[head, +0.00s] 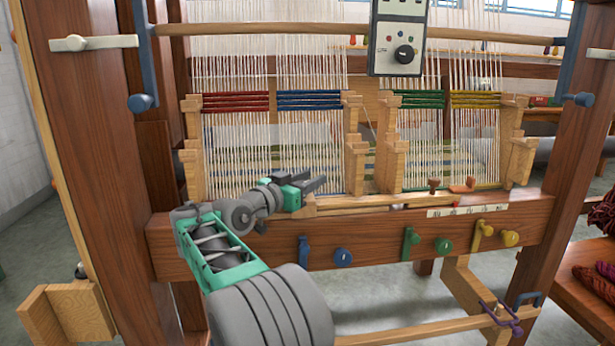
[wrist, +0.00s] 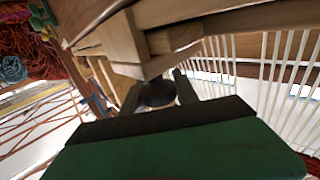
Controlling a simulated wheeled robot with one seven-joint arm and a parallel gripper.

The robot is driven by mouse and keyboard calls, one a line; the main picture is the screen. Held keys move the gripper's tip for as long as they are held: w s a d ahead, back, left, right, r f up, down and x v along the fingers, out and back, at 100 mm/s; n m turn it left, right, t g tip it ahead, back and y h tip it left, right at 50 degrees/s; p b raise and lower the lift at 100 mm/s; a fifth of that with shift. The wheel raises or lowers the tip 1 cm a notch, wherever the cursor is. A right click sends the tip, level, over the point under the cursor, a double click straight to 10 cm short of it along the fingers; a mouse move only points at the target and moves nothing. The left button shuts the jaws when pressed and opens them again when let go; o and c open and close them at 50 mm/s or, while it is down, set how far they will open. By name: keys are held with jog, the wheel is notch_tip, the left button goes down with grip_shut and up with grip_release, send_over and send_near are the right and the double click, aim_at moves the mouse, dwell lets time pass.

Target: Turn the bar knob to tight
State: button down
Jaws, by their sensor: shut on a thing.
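My gripper (head: 316,184) is at the loom's front beam, by the foot of the blue-banded warp section in the head view. In the wrist view, its two dark fingers stand on either side of a dark round knob (wrist: 157,94), which I take to be the bar knob; they are shut on it. The knob sits against a pale wooden block (wrist: 124,45). In the head view the knob is hidden by my gripper and the posts around it. I cannot read any tight mark or the knob's turn.
A control box (head: 399,35) with a black dial hangs above. Coloured knobs, such as a blue one (head: 343,257) and a yellow one (head: 510,238), line the front beam (head: 380,246). White warp threads (head: 310,150) stand close behind my gripper. Wool skeins (head: 597,285) lie at right.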

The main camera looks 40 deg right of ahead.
jog(key=shift+m+g+p, duration=0.3)
jog(key=shift+m+g, duration=0.1)
jog(key=shift+g, duration=0.3)
jog(key=shift+s+g, duration=0.15)
jog(key=shift+g, duration=0.15)
jog(key=c, duration=0.9)
grip_release()
jog(key=shift+c, duration=0.2)
